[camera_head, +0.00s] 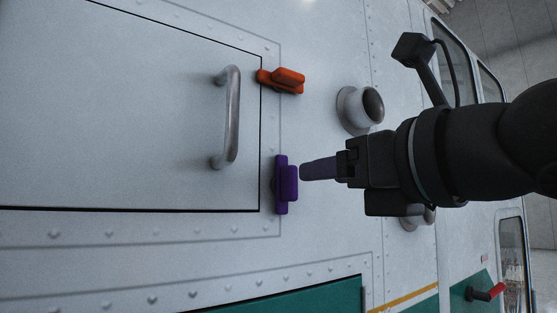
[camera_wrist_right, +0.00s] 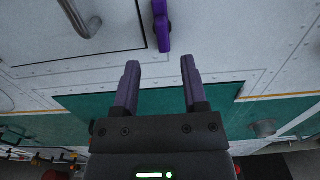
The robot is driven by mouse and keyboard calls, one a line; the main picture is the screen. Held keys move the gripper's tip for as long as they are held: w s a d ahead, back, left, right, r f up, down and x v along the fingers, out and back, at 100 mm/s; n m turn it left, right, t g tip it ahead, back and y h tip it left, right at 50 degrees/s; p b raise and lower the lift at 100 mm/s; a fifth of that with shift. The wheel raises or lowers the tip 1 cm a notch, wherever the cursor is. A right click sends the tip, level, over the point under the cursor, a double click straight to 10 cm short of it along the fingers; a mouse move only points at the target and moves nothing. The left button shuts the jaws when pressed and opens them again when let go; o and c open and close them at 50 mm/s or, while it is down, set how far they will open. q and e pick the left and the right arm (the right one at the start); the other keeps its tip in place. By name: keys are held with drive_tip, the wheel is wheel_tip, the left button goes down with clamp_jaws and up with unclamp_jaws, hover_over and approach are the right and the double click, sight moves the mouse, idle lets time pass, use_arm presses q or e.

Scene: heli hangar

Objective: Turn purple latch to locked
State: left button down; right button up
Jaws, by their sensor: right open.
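The purple latch (camera_head: 288,184) sits on the white panel just right of the hatch door's lower right corner. Its long side runs up and down, beside the door edge. In the right wrist view the purple latch (camera_wrist_right: 162,26) is at the top, beyond the fingertips and between their lines. My right gripper (camera_head: 306,171) comes in from the right, its fingertips close to the latch's right side with a small gap. In the wrist view the right gripper (camera_wrist_right: 159,64) has its two fingers apart with nothing between them. My left gripper is not in view.
An orange latch (camera_head: 283,80) lies sideways across the door's edge above. A metal handle (camera_head: 231,117) stands out from the hatch door (camera_head: 130,110). A round grey fitting (camera_head: 361,108) protrudes near my right gripper. A red-tipped lever (camera_head: 486,293) is at lower right.

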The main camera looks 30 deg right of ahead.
sight(295, 180)
drive_tip(key=w+p, duration=0.1)
drive_tip(key=w, duration=0.3)
drive_tip(key=w+p, duration=0.1)
drive_tip(key=w, duration=0.2)
drive_tip(key=shift+w+a+p, duration=0.1)
drive_tip(key=shift+a+p, duration=0.2)
drive_tip(key=shift+w, duration=0.25)
drive_tip(key=shift+d, duration=0.2)
drive_tip(key=c, duration=0.4)
clamp_jaws()
